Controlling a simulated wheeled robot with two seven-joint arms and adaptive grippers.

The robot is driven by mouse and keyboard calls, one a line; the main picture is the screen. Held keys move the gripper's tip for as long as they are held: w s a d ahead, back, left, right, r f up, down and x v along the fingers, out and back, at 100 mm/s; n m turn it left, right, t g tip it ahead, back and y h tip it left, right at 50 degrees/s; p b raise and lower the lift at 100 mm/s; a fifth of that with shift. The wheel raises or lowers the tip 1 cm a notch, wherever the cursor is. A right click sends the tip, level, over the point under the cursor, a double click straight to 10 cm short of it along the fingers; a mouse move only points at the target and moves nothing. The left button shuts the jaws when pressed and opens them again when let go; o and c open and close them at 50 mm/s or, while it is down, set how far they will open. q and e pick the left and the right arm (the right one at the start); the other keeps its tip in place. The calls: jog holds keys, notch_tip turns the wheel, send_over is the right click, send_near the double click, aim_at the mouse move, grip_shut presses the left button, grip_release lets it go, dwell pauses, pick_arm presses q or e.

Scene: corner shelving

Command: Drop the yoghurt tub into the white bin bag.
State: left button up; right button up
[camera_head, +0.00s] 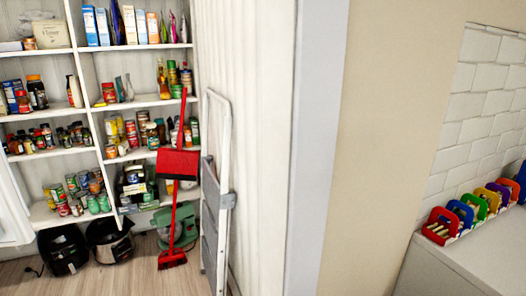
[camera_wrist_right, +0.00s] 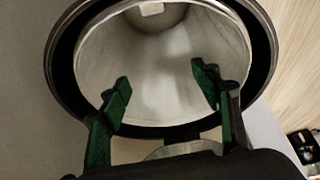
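In the right wrist view, my right gripper (camera_wrist_right: 160,78) is open with its two green-padded fingers apart. Nothing is held between the fingers. Behind them is the round mouth of a bin with a black rim (camera_wrist_right: 262,55), lined with the white bin bag (camera_wrist_right: 95,62). A pale rounded object (camera_wrist_right: 155,18) with a small white patch shows inside the bag at the top of the view. It may be the yoghurt tub, but I cannot tell for sure. The bin and both grippers are outside the head view.
The head view shows stocked corner shelves (camera_head: 145,100), a red broom and dustpan (camera_head: 177,163), and a folded stepladder (camera_head: 216,190). Black appliances (camera_head: 63,250) stand on the floor. Colourful holders (camera_head: 440,226) line a counter at right. Wood floor (camera_wrist_right: 297,60) lies beside the bin.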

jog(key=v, duration=1.2)
